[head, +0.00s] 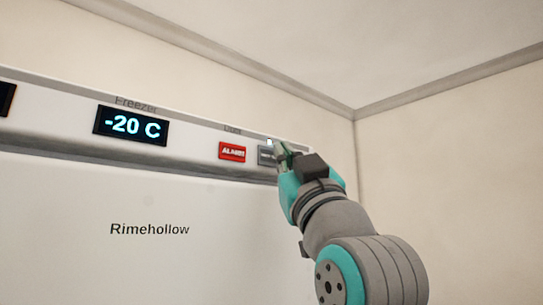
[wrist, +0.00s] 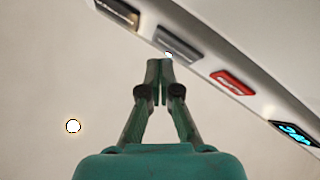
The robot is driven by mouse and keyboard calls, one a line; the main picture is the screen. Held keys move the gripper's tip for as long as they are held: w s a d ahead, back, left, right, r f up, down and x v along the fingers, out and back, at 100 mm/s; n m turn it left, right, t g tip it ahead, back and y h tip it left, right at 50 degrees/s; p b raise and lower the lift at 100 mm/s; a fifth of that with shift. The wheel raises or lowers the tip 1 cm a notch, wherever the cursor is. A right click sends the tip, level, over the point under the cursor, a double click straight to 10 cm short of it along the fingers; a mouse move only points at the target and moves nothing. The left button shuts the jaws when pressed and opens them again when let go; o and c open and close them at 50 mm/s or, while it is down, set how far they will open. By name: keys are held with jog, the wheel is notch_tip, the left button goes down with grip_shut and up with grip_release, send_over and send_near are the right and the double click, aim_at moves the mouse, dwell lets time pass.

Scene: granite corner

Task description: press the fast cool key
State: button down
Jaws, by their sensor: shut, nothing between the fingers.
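The fridge-freezer's control strip (head: 195,140) carries a red ALARM key (head: 232,151) and a grey key (head: 267,155) to its right. The grey key's lettering is too small to read, and my gripper (head: 283,150) partly covers its right side. In the wrist view my gripper (wrist: 160,62) is shut and empty, its tips just below the grey key (wrist: 178,44). Another dark key (wrist: 117,12) sits at the strip's end there; the head view hides it behind my gripper. I cannot tell which key is fast cool, or whether the tips touch the panel.
A Freezer display (head: 131,126) reads -20 C, left of the red key. The white front (head: 150,230) below bears the name Rimehollow. A small white light (wrist: 168,55) shows by my fingertips. Plain walls (head: 450,150) meet in a corner at the right.

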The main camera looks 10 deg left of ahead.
jog(key=s+d, duration=0.3)
jog(key=d, duration=0.1)
jog(key=shift+s+d, duration=0.35)
dwell(0.4)
dwell(0.4)
